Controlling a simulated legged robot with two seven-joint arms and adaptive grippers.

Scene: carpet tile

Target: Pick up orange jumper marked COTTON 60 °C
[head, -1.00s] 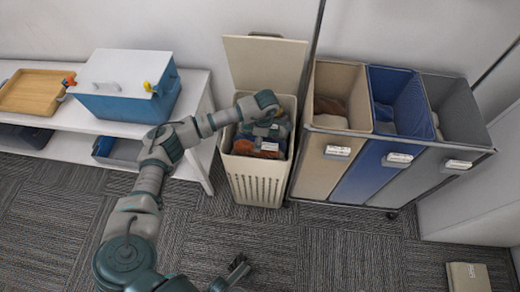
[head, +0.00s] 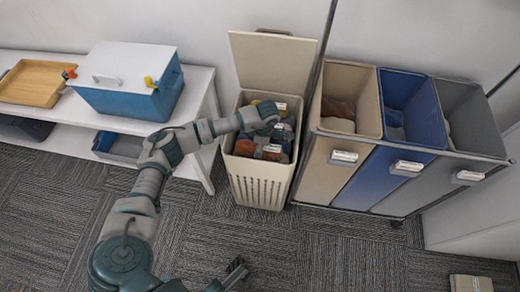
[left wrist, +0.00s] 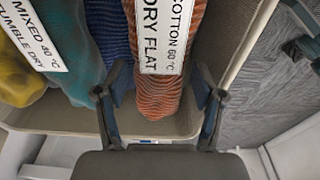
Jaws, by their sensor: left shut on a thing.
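The orange jumper (left wrist: 158,98) is a ribbed, rolled bundle in the left wrist view. Its white label (left wrist: 166,35) reads COTTON 60 °C, DRY FLAT. My left gripper (left wrist: 158,100) has a finger on each side of the jumper's near end and is shut on it. In the head view my left gripper (head: 270,128) is inside the beige hamper (head: 258,188), and orange cloth (head: 245,147) shows below it, partly hidden by my arm. My right gripper (head: 237,270) is low in the head view, over the carpet; its jaws are too small to read.
In the hamper, a blue knit (left wrist: 113,30), a teal garment (left wrist: 68,45) and a yellow one (left wrist: 25,93) lie beside the jumper. The hamper's lid (head: 270,62) stands open. A three-bin sorter (head: 345,158) is close on the right, a white bench (head: 200,105) on the left.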

